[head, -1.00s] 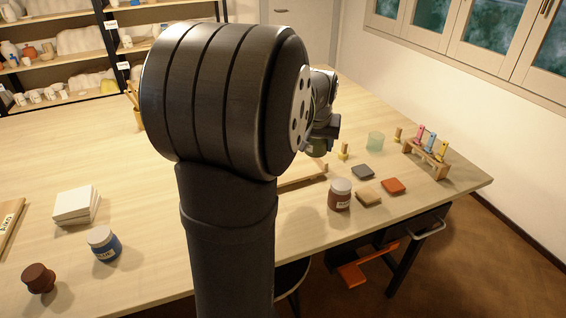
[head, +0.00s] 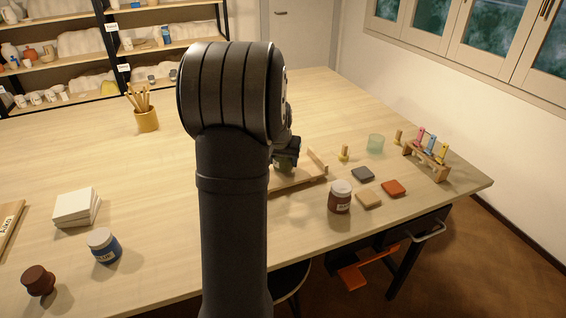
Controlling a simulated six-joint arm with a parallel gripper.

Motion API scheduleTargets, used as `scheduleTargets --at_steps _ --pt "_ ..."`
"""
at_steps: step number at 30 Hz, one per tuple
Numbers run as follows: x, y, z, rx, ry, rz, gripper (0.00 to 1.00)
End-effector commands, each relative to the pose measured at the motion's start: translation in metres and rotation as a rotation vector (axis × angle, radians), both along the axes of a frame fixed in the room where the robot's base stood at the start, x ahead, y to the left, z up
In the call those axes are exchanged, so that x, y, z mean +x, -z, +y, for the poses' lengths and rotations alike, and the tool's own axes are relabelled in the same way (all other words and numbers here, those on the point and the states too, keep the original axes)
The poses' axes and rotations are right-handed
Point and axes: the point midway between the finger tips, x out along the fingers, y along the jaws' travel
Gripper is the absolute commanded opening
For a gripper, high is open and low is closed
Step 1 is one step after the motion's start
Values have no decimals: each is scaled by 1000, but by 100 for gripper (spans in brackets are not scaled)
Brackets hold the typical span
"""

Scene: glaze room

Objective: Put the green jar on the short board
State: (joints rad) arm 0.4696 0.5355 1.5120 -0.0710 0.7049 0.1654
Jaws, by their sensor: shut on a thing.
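My gripper (head: 286,153) is in the head view just right of my arm's dark upper links, and is shut on the green jar (head: 284,168). Only a small part of the jar shows below the jaws. The jar is over a light wooden board (head: 300,181) with a raised strip at its right end. My arm hides the board's left part. I cannot tell whether the jar touches the board. Another wooden board (head: 8,222) with a label lies at the far left edge, cut off by the frame. I cannot tell which board is the short one.
A brown jar (head: 340,199), several tiles (head: 393,187), a pale glass (head: 376,143) and a tool rack (head: 427,158) stand to the right. A blue jar (head: 103,246), white tiles (head: 77,207), a brown piece (head: 38,280) and a brush pot (head: 146,120) stand left. The table's back middle is clear.

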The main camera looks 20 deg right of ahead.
Motion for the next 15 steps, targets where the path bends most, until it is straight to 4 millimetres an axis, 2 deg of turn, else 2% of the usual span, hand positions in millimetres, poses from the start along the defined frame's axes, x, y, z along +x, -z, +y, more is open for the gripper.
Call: scheduleTargets --at_steps 3,13,14,15 --pt "0 11 0 -1 0 -1 27" --pt "0 14 0 0 0 0 27" --pt "0 15 0 1 0 1 59" --pt "0 15 0 0 0 0 67"
